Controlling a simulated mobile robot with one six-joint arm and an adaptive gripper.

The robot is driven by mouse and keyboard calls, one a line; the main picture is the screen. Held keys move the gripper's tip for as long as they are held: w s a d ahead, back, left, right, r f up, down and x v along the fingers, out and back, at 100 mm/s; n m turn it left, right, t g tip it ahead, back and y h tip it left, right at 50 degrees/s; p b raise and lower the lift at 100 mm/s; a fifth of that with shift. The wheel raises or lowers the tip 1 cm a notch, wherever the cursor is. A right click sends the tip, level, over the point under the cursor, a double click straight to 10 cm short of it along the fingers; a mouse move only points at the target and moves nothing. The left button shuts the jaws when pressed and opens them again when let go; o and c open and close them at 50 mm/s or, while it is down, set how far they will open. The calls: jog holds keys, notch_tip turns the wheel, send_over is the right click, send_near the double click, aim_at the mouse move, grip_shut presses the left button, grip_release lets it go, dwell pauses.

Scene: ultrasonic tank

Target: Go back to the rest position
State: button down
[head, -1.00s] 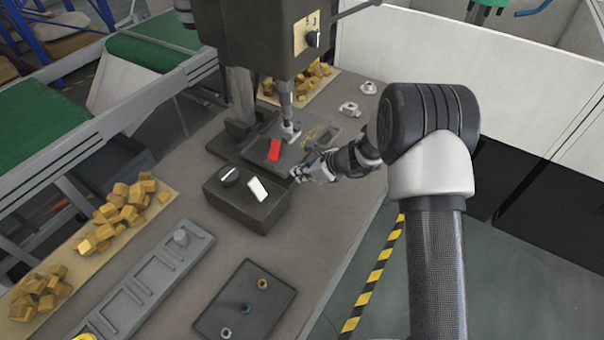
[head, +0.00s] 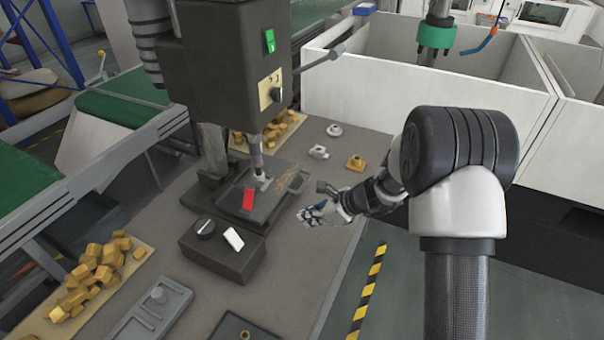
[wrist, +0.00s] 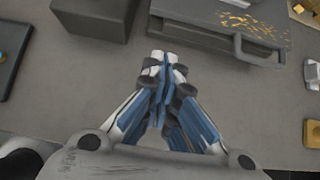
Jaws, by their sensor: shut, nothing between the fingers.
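My gripper (head: 316,213) is above the right edge of the grey workbench (head: 290,280), just right of the machine's base plate. In the wrist view my gripper (wrist: 163,62) has its blue and pale fingers together, with nothing between them. Bare bench top shows below the fingers.
A dark press-like machine (head: 225,70) stands on the bench, with a control box (head: 222,252) in front. Small metal and brass parts (head: 355,163) lie behind my gripper. Brass blocks (head: 100,270) are piled at left. White partitions (head: 370,80) stand behind. The floor at right looks clear.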

jog(key=s+d+r+n+g+h, duration=0.1)
jog(key=s+d+r+n+h, duration=0.1)
jog(key=s+r+n, duration=1.25)
jog(key=s+d+r+n+t+h, duration=0.1)
jog(key=s+d+r+n+h, duration=0.2)
jog(key=s, duration=0.6)
jog(key=s+d+r+n+h, duration=0.3)
jog(key=s+d+r+n, duration=0.2)
jog(key=s+d, duration=0.3)
jog(key=shift+s+r+t, duration=0.15)
jog(key=shift+s+t, duration=0.25)
jog(key=shift+s, duration=0.8)
jog(key=c, duration=2.4)
grip_release()
jog(key=shift+n, duration=0.25)
